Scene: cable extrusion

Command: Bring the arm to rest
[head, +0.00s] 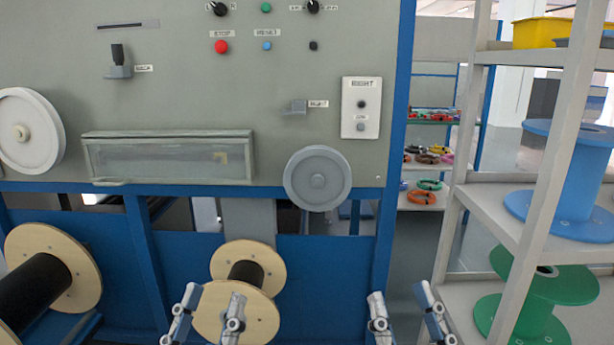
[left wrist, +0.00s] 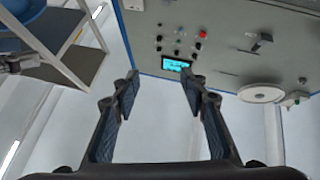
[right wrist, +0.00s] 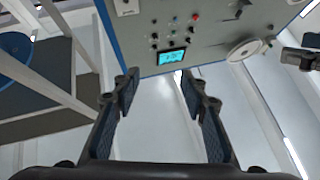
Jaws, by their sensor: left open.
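My left gripper (head: 207,313) is low in the head view, in front of a wooden-flanged spool, with its two fingers apart. In the left wrist view the same gripper (left wrist: 160,88) is open with nothing between its fingers. My right gripper (head: 405,314) is low in the head view, right of that spool, its fingers apart. In the right wrist view this gripper (right wrist: 158,90) is open and empty. Neither gripper appears to touch anything. Most of both arms is outside the head view.
A grey machine panel (head: 240,95) with a blue frame stands ahead. Below it are a wooden-flanged spool (head: 266,319) and a larger spool (head: 84,272) with black cable. At right, a shelf rack (head: 484,215) holds a blue spool (head: 570,170) and a green spool (head: 545,290).

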